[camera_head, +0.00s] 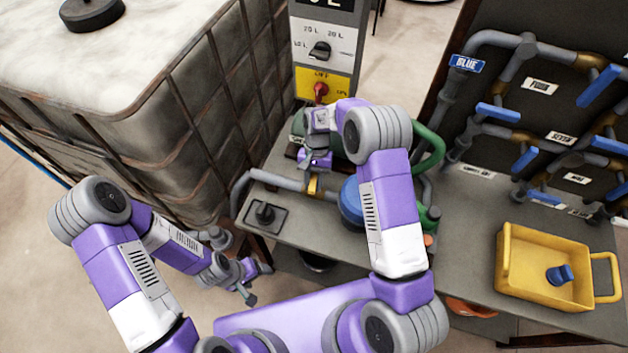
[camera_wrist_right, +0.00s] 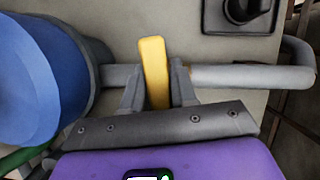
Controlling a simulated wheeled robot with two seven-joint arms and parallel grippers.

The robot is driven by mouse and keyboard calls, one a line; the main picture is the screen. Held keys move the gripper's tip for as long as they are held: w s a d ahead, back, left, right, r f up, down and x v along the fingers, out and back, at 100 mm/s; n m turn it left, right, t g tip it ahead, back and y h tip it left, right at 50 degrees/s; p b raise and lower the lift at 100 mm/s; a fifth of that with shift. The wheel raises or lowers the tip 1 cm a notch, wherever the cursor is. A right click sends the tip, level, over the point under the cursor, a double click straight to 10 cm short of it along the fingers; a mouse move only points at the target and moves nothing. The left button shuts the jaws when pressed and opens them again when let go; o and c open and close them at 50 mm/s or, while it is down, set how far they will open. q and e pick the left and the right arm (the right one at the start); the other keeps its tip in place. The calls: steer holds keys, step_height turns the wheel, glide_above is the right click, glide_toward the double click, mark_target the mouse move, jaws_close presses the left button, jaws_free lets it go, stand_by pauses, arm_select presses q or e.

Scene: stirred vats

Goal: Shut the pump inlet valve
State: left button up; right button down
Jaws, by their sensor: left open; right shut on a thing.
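The pipe with the yellow valve lever (camera_wrist_right: 154,65) runs across the right wrist view. The lever stands across the grey pipe (camera_wrist_right: 240,77), close to square to it and slightly tilted. My right gripper (camera_wrist_right: 157,90) is shut on the lever, one finger on each side. In the head view the yellow valve part (camera_head: 313,186) shows on the pipe just below my right gripper (camera_head: 316,160), next to the blue pump body (camera_head: 352,203). The gripper hides part of the lever there. My left gripper (camera_head: 251,282) is open and empty, low in front of the bench's left end.
A control post with a red knob (camera_head: 320,90) stands behind the bench. A large caged vat (camera_head: 190,110) is at left. A yellow tray (camera_head: 510,265) holding a blue piece (camera_head: 560,275) is at right, below a board of pipes with blue levers (camera_head: 498,112).

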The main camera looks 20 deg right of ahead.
mark_target(314, 177)
steer(key=shift+w+m+t, duration=0.1)
steer(key=shift+m+t, duration=0.2)
steer(key=shift+m, duration=0.5)
steer(key=shift+y, duration=0.3)
steer(key=c, duration=1)
jaws_free()
steer(key=p+v, duration=0.1)
steer(key=v, duration=0.6)
steer(key=shift+w+d+r, duration=0.1)
steer(key=shift+r, duration=0.15)
